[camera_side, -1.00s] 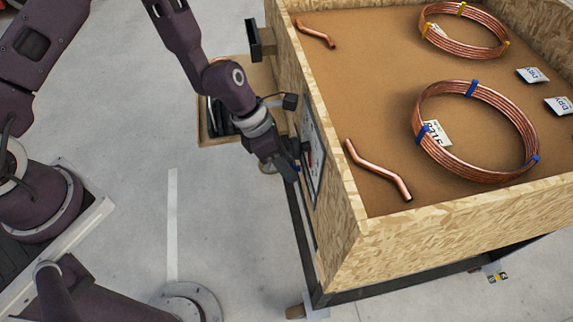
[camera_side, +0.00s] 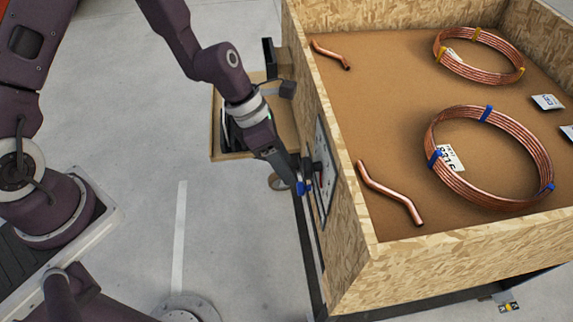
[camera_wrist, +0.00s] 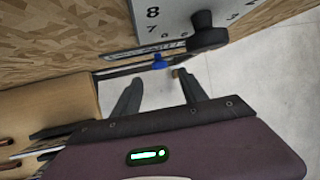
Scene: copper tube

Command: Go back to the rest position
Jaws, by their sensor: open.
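My gripper (camera_side: 290,178) is beside the near-left wall of the wooden crate, pointing down and right at a white panel (camera_side: 325,165) on that wall. In the wrist view, my gripper (camera_wrist: 158,76) has its two dark fingers spread apart, with nothing held between them. A small blue piece (camera_wrist: 158,61) shows just beyond the gap, below the panel. It also shows close to the fingertips in the side view (camera_side: 301,188); whether they touch I cannot tell. A black knob (camera_wrist: 207,32) sticks out from the panel (camera_wrist: 165,15).
The crate (camera_side: 362,255) holds copper coils (camera_side: 490,160) and bent copper tubes (camera_side: 392,192), with white labels. A wooden box (camera_side: 230,154) stands on the floor behind my wrist. Open grey floor (camera_side: 140,150) lies left of the crate.

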